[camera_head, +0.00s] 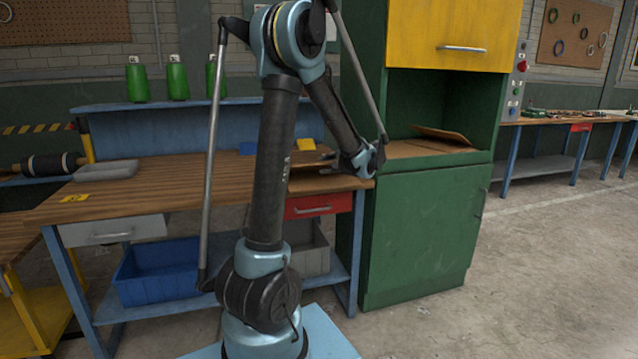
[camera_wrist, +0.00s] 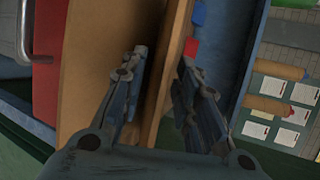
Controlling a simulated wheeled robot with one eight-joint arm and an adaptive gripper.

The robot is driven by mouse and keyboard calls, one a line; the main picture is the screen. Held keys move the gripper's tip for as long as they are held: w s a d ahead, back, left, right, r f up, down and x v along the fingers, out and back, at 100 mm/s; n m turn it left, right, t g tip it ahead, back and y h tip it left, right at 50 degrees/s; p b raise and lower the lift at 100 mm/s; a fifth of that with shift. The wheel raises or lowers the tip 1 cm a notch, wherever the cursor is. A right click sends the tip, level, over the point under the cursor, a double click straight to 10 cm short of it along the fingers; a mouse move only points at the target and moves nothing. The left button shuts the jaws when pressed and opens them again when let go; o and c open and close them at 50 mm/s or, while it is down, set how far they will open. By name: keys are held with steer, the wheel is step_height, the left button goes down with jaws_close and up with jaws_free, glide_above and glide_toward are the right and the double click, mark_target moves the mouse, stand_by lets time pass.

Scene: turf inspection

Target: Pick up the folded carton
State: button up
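A flat brown panel (camera_wrist: 174,58), which looks like the folded carton, runs between my fingers in the wrist view, beside the wooden bench top (camera_wrist: 105,45). My gripper (camera_wrist: 162,62) is open, with one fingertip on each side of the panel's near part. I cannot tell whether either finger touches it. In the head view my gripper (camera_head: 370,160) is at the bench's right end, small and partly hidden by my wrist. Another thin brown sheet (camera_head: 443,134) lies tilted in the green cabinet's niche; I cannot tell whether it is a carton too.
The green cabinet (camera_head: 420,235) stands close to the right of my gripper. The workbench (camera_head: 130,195) has a red drawer (camera_head: 318,205) below its top, and a grey case (camera_head: 105,170) at its left. Green spools (camera_head: 178,78) stand on the rear shelf. Open floor lies at right.

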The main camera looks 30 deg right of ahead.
glide_above(321, 179)
steer(key=s+a, duration=0.2)
steer(key=s, duration=0.1)
steer(key=shift+w+f, duration=0.25)
steer(key=shift+f, duration=0.6)
jaws_close()
